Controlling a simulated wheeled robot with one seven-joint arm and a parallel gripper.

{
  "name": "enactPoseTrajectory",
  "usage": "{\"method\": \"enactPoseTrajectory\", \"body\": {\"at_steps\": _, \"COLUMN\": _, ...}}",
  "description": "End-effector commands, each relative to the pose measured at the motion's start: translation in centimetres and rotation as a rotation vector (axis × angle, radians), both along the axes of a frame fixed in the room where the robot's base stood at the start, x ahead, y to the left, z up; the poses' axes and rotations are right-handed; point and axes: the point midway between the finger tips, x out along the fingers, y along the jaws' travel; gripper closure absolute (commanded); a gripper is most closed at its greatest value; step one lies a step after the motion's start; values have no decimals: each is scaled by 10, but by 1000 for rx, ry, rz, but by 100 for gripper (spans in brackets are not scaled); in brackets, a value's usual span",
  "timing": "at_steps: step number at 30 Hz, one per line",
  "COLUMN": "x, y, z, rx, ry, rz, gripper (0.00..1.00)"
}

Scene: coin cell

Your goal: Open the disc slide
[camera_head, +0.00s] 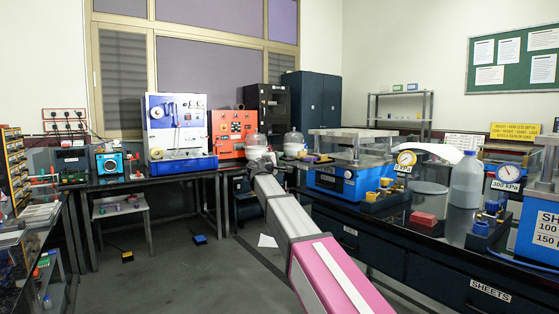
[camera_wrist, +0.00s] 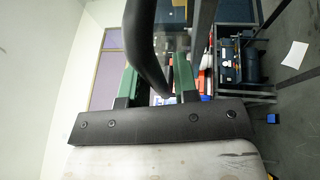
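I cannot tell for sure which part is the disc slide. A white and blue machine (camera_head: 176,125) with round parts on its front stands on the left back bench. An orange-red panel unit (camera_head: 222,132) stands to its right. My gripper (camera_wrist: 158,78) shows in the wrist view with its two green fingers apart. It looks open, and I see nothing held. A dark curved bar crosses the view in front of the fingers; I cannot tell whether it is mine. In the head view my arm reaches toward the back bench corner, where its end is small and unclear.
White rounded vessels (camera_head: 294,142) stand near my arm's end. A low white stool (camera_head: 121,205) stands under the back bench. The floor (camera_head: 190,275) is mostly clear.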

Motion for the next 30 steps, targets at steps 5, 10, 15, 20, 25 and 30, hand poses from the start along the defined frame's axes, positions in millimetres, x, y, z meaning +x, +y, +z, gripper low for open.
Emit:
{"method": "enactPoseTrajectory", "body": {"at_steps": 5, "x": 0, "y": 0, "z": 0, "rx": -1, "ry": -1, "rz": 0, "gripper": 60}}
{"method": "enactPoseTrajectory", "body": {"at_steps": 10, "x": -1, "y": 1, "z": 0, "rx": -1, "ry": -2, "rz": 0, "gripper": 60}}
{"method": "enactPoseTrajectory", "body": {"at_steps": 15, "x": -17, "y": 9, "z": -3, "rx": -2, "ry": -1, "rz": 2, "gripper": 60}}
{"method": "enactPoseTrajectory", "body": {"at_steps": 20, "x": -43, "y": 24, "z": -8, "rx": -1, "ry": -1, "rz": 2, "gripper": 60}}
{"method": "enactPoseTrajectory", "body": {"at_steps": 25, "x": -69, "y": 39, "z": -14, "rx": -1, "ry": -1, "rz": 2, "gripper": 60}}
{"method": "enactPoseTrajectory", "body": {"at_steps": 30, "x": -85, "y": 51, "z": -17, "rx": -1, "ry": -1, "rz": 1, "gripper": 60}}
